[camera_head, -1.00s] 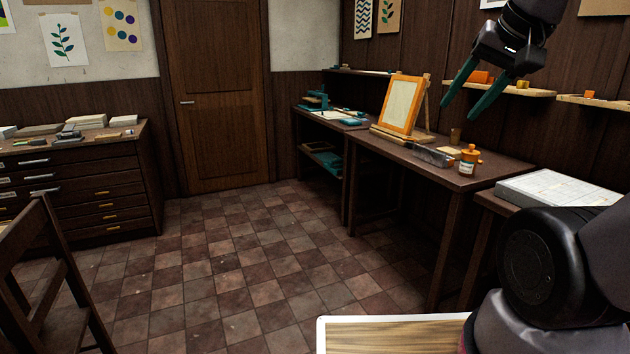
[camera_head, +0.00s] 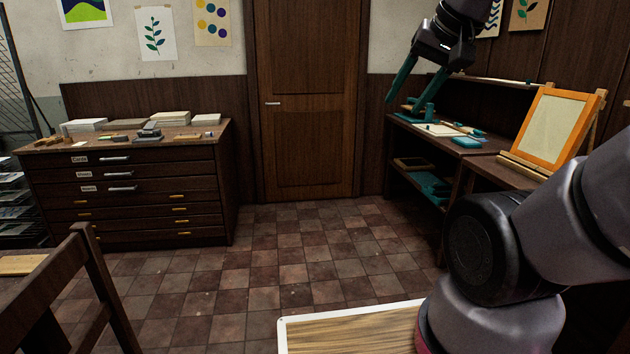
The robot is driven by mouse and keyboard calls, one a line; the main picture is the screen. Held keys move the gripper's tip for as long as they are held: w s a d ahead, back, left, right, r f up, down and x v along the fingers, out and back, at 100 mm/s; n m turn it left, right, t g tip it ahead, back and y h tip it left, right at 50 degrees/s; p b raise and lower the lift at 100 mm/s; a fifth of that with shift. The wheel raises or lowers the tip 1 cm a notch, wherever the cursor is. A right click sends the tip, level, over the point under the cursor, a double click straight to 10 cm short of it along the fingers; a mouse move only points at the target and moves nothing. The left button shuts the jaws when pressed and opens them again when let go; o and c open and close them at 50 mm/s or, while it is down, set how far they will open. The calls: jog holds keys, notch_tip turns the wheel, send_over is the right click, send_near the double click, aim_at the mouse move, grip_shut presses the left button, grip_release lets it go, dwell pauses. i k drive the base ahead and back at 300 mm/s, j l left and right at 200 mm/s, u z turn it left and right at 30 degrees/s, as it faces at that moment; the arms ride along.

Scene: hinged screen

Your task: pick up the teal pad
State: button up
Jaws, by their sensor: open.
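A small teal block (camera_head: 467,142), which may be the teal pad, lies near the front edge of the far side table (camera_head: 400,119). It is small in the view, and other teal items are near it, so I cannot tell for sure. My gripper (camera_head: 404,106) hangs at the upper right with its two teal fingers apart and nothing between them. In the picture it is up and left of the block, overlapping the back of that table. It is raised, and I see no contact with the table.
Folded teal items (camera_head: 430,184) lie on the table's lower shelf. An orange-framed screen (camera_head: 556,128) stands to the right. A drawer cabinet (camera_head: 130,190) is at the left, and a wooden chair (camera_head: 75,290) at the lower left. The tiled floor (camera_head: 270,270) between is clear.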

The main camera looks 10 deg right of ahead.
aim_at(478, 135)
jog(key=i+z, duration=0.15)
jog(key=i, duration=0.55)
jog(key=i+j+z, duration=0.1)
jog(key=i, duration=0.65)
jog(key=i+j+z, duration=0.15)
jog(key=i, duration=0.55)
jog(key=i+l, duration=0.1)
jog(key=i, duration=1.85)
jog(key=i+z, duration=0.35)
jog(key=i, duration=0.5)
jog(key=i+z, duration=0.2)
jog(key=z, duration=0.15)
jog(key=i+z, duration=0.15)
jog(key=z, duration=0.2)
jog(key=i+j+z, duration=0.1)
jog(key=z, duration=0.25)
jog(key=i+z, duration=0.25)
jog(key=z, duration=0.15)
jog(key=i+z, duration=0.25)
jog(key=z, duration=0.15)
jog(key=i+j+z, duration=0.2)
jog(key=z, duration=0.2)
